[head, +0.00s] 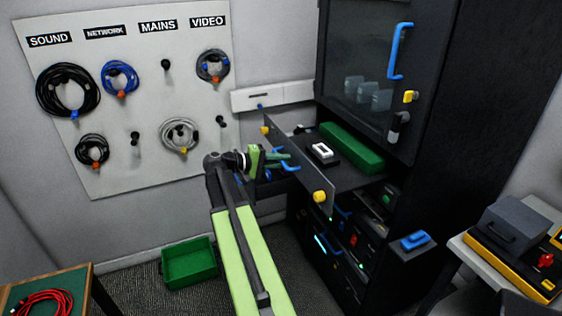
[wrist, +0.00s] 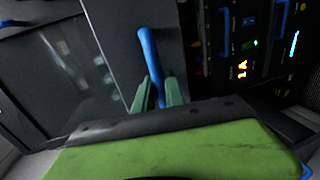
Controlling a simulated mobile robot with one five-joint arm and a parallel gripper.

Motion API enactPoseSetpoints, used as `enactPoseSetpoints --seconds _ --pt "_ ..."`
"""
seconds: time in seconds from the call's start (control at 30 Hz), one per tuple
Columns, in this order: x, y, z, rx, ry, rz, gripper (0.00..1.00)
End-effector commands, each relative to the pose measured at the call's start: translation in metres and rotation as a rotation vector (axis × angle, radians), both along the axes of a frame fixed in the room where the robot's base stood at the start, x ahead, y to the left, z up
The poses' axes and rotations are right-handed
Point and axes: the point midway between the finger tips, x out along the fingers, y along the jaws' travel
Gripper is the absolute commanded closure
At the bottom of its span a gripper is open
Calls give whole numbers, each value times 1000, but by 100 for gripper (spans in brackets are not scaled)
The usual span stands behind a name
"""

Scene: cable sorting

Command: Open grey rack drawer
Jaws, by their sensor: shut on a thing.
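The grey rack drawer stands pulled out of the black rack. Its dark front panel (head: 312,190) has a yellow knob at each end, and its tray holds a long green block (head: 352,148) and a small black-and-white item (head: 322,152). My gripper (head: 283,160) is at the outer side of the front panel, shut on the drawer's blue handle (head: 291,167). In the wrist view the blue handle (wrist: 149,55) runs between the green fingers of my gripper (wrist: 157,92). The lower part of the handle is partly hidden by the fingers.
Above the drawer is a rack door (head: 365,100) with a blue handle. Below are rack units with lights. A green bin (head: 189,263) stands on the floor at left. A cable board (head: 150,110) hangs on the wall. A side table with equipment (head: 510,235) stands at right.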

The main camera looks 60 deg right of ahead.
Motion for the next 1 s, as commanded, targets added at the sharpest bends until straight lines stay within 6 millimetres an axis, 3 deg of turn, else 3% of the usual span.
enactPoseSetpoints --seconds 0.1,0.13,0.27,0.67,1.0 --pt "-1 -5 2 -8 3 2 100" --pt "-1 -6 2 -8 2 1 82" --pt "-3 -7 2 -7 2 -3 65" --pt "1 2 5 -5 1 -3 65" --pt "47 76 25 -5 1 -2 65"
